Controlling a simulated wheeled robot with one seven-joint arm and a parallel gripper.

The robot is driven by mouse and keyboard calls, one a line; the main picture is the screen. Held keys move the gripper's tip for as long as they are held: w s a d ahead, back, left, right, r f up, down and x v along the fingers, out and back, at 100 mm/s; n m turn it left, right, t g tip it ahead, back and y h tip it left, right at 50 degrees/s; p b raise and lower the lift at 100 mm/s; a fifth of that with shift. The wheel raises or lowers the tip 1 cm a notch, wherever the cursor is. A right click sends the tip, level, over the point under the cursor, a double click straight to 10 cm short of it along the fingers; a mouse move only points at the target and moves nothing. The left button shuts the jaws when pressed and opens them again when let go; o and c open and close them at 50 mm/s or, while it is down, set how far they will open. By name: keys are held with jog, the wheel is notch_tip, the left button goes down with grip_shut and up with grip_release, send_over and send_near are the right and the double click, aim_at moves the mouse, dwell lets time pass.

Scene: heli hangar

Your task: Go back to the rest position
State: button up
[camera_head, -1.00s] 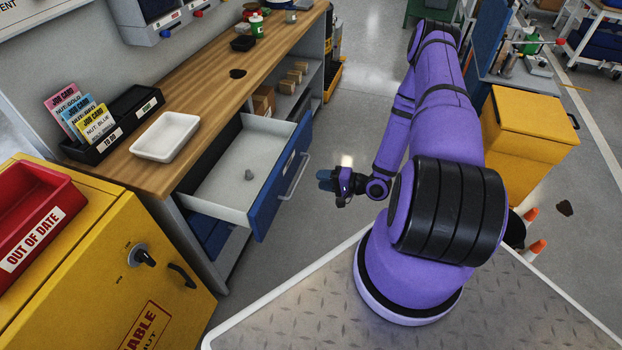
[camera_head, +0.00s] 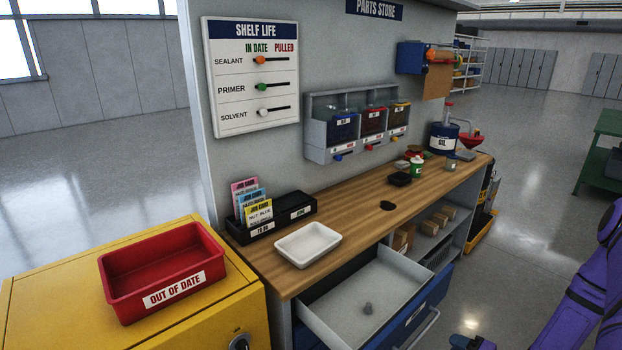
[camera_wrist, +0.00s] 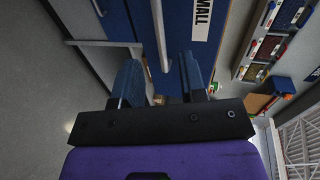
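My gripper (camera_head: 472,342) shows only in part at the bottom edge of the head view, just right of the open drawer's handle and apart from it. My purple arm (camera_head: 585,300) is cut off at the right edge. In the wrist view my gripper (camera_wrist: 160,78) has its two dark blue fingers apart with nothing between them. The blue drawer front (camera_wrist: 182,25) lies beyond the fingers, with a pale bar handle and a label partly reading "MALL".
The wooden bench (camera_head: 350,222) holds a white tray (camera_head: 308,244) and a job card holder (camera_head: 270,217). A red bin (camera_head: 160,270) sits on the yellow cabinet (camera_head: 230,310). Open floor lies right of the bench.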

jog(key=w+d+r+n+g+h, duration=0.25)
jog(key=w+r, duration=0.25)
jog(key=r, duration=0.3)
jog(key=w+d+r+n+g+h, duration=0.1)
jog(key=w+d+r+n+h, duration=0.2)
jog(key=w+r, duration=0.35)
jog(key=s+a+r+n+g+h, duration=0.1)
jog(key=a+r+h, duration=0.1)
jog(key=r, duration=0.9)
jog(key=s+a+r+n+g+h, duration=0.1)
jog(key=s+r+h, duration=0.15)
jog(key=r, duration=0.95)
jog(key=s+a+r+h, duration=0.1)
jog(key=s+a+r, duration=0.35)
jog(key=r, duration=0.25)
jog(key=s+a+r+h, duration=0.1)
jog(key=s+a+r, duration=0.35)
jog(key=r, duration=0.25)
jog(key=s+a+r+n+y, duration=0.1)
jog(key=s+a, duration=0.3)
jog(key=s, duration=0.5)
jog(key=s+a+r+n+g+y, duration=0.1)
jog(key=s+a+r, duration=0.3)
jog(key=s, duration=0.6)
jog(key=shift+a+y, duration=0.5)
jog(key=shift+y, duration=0.1)
jog(key=shift+w+r+n+g, duration=0.1)
jog(key=shift+n+g, duration=0.15)
